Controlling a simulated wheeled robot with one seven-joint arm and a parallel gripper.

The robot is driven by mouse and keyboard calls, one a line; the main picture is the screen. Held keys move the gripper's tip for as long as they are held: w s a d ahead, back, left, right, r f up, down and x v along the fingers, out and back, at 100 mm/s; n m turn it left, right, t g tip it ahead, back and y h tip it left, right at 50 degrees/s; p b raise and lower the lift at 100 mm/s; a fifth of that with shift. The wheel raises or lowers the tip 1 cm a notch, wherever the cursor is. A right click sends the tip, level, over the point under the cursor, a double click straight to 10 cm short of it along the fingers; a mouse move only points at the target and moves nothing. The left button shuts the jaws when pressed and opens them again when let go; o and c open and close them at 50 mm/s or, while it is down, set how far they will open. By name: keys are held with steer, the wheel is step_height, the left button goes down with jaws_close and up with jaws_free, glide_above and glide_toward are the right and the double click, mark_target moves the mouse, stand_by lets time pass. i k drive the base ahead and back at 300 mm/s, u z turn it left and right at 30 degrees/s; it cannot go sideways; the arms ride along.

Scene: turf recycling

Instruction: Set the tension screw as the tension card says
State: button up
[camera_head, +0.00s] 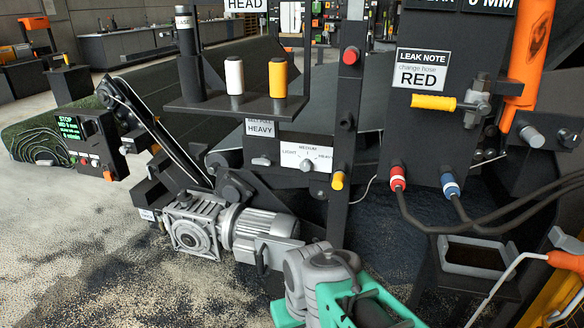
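A white scale plate (289,155) on the dark machine frame reads LIGHT, MEDIUM and HEAVY. A small pale knob (306,166), which looks like the tension screw, sits at its middle below MEDIUM. Its exact pointing is too small to tell. A white card (260,128) just up and left of the plate reads HEAVY; its smaller top line is hard to read. My grey and green arm shows at the bottom centre, below the plate and apart from it. My gripper's fingers are not seen.
A grey motor with gearbox (232,230) stands below the plate. A shelf (196,103) above holds a white and a yellow cylinder. A leak note (422,70) reads RED, above a yellow handle (434,102) and red and blue hose couplings. A tray (478,257) stands lower right.

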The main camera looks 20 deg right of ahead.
mark_target(305, 166)
steer(key=i, duration=0.5)
steer(key=u, duration=1.5)
